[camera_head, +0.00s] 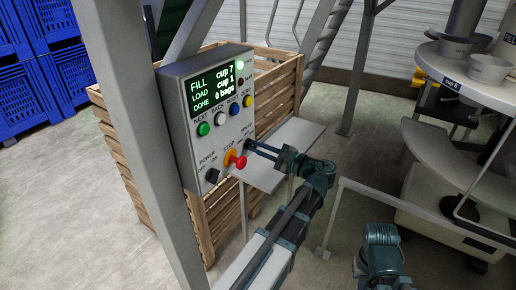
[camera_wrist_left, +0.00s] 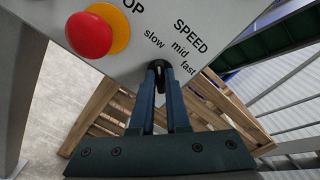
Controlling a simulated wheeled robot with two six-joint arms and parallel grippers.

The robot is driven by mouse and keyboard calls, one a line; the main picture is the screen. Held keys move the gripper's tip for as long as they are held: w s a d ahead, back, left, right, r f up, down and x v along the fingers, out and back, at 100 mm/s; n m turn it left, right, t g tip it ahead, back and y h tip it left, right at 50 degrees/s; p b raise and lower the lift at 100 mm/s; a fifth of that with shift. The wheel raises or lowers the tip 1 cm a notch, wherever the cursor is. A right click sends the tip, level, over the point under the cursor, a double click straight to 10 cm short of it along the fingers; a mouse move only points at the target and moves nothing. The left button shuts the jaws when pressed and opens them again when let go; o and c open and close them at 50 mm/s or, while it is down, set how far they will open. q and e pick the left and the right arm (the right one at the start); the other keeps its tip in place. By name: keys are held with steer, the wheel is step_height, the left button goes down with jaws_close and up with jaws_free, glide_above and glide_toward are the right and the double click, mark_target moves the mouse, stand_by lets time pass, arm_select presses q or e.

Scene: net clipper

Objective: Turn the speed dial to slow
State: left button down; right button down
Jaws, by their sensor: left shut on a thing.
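The grey control box (camera_head: 182,105) has a screen, buttons and a SPEED dial at its lower right. In the left wrist view the dark dial (camera_wrist_left: 160,75) sits between my fingertips, mostly hidden by them. The printed words slow, mid and fast (camera_wrist_left: 180,50) run in an arc above it. My left gripper (camera_head: 250,145) is shut on the dial; its fingertips also show in the left wrist view (camera_wrist_left: 159,70). I cannot tell which word the dial points to. My right gripper's fingers are not in view; only a teal part of that arm shows at the bottom right.
A red stop button (camera_head: 238,161) on a yellow base is close left of the left fingertips. A black power switch (camera_head: 212,175) is lower left. A grey post (camera_head: 135,110) stands in front of the box. A slatted wooden crate (camera_head: 125,150) is behind, a round machine (camera_head: 450,75) at right.

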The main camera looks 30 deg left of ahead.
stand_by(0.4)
arm_select(q)
steer(key=c, duration=0.9)
jaws_free()
steer(key=s+d, duration=0.1)
steer(key=d, duration=1.3)
steer(key=shift+a, duration=0.1)
steer(key=s+a+f+n+h, duration=0.1)
steer(key=s+f+h, duration=0.15)
steer(key=f, duration=0.35)
steer(key=s+a+f+n+g+h, duration=0.1)
steer(key=f+n+h, duration=0.1)
steer(key=f+h, duration=0.25)
steer(key=s+a+f+n+h, duration=0.1)
steer(key=s+f+h, duration=0.15)
steer(key=f, duration=0.35)
steer(key=s+d+f+n+h, duration=0.3)
steer(key=d+f+n+h, duration=0.3)
steer(key=d+h, duration=0.2)
steer(key=s+d+r+m+p, duration=0.2)
steer(key=s+d, duration=0.1)
steer(key=d, duration=0.2)
steer(key=s+d+r+m+p, duration=0.2)
steer(key=s+d, duration=0.1)
steer(key=d, duration=0.3)
steer(key=shift+r+g+y, duration=0.35)
steer(key=shift+r+g, duration=0.05)
